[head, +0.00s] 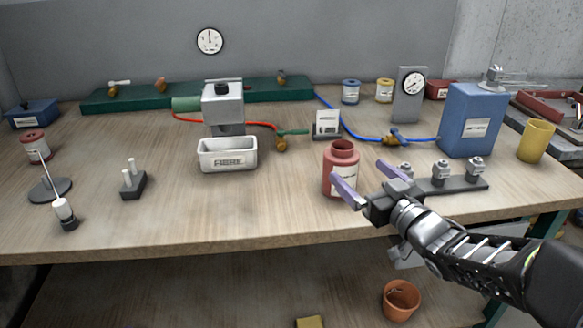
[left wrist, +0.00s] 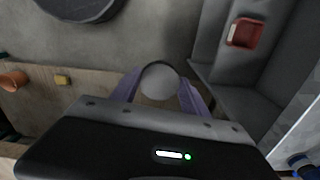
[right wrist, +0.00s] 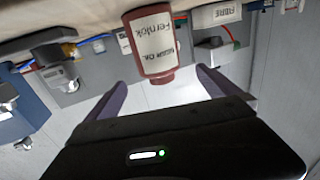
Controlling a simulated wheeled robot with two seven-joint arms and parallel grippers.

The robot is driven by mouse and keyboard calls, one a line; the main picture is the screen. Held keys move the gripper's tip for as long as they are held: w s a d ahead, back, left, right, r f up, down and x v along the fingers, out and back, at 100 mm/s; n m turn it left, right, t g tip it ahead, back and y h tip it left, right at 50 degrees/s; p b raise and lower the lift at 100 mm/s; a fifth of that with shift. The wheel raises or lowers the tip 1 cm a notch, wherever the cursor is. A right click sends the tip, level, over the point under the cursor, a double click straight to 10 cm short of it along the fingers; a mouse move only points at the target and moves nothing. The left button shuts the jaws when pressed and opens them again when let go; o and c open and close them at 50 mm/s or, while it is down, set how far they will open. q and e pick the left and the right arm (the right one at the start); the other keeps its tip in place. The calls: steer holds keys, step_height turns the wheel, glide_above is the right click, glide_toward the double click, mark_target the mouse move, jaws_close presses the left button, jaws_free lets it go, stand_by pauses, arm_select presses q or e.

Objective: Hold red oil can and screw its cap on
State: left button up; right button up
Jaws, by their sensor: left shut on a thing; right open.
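The red oil can (head: 340,175) stands upright near the table's front edge, with a white label and an open, uncapped neck. It shows upside down in the right wrist view (right wrist: 133,32). My right gripper (head: 369,180) is open and empty beside the can, at its right and front. In the right wrist view its two purple fingers (right wrist: 163,90) point toward the can, which appears between them. My left gripper (left wrist: 158,88) is outside the head view. In the left wrist view its fingers are shut on a round grey thing (left wrist: 160,82), probably the cap.
A dark block with several fittings (head: 452,185) lies right of the can, by my right gripper. A white tray (head: 228,165) and a grey machine (head: 223,105) stand at its left. A blue canister (head: 470,125) stands at the right.

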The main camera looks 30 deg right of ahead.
mark_target(351, 164)
arm_select(q)
steer(key=shift+f, duration=0.1)
arm_select(e)
steer(key=w, duration=0.6)
steer(key=shift+d, duration=0.1)
steer(key=shift+w, duration=0.25)
steer(key=shift+w+d+r, duration=0.1)
steer(key=shift+w, duration=1.2)
steer(key=shift+w+d+r, duration=0.1)
steer(key=shift+w, duration=1.2)
steer(key=c, duration=1.9)
arm_select(q)
steer(key=shift+r, duration=0.2)
arm_select(e)
steer(key=shift+r, duration=0.2)
